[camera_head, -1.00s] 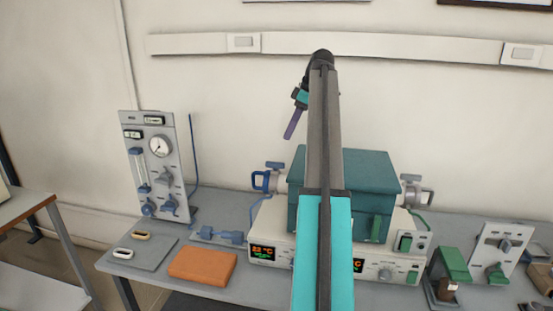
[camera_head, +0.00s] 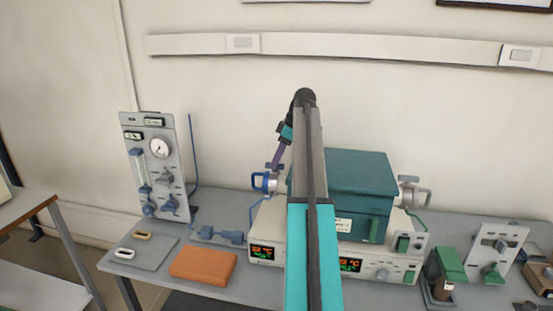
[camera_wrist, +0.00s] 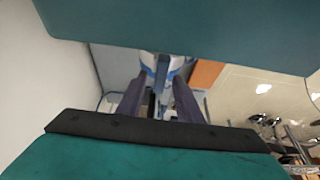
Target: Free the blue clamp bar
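The blue clamp bar (camera_head: 259,183) is a loop-shaped blue piece on the metal port at the left side of the teal furnace (camera_head: 358,180). My gripper (camera_head: 275,166) points down just above the clamp and port, close to the furnace's left wall. In the wrist view, the two purple fingers of my gripper (camera_wrist: 160,108) stand apart. Blue and grey parts of the port and clamp (camera_wrist: 148,60) show beyond and between them. I cannot tell whether the fingers touch the bar. My arm hides the furnace's left front.
A gas panel (camera_head: 157,170) stands at the left. An orange block (camera_head: 203,264) and a grey mat (camera_head: 144,252) with two small rings lie on the bench. Green-and-grey devices (camera_head: 450,262) stand at the right.

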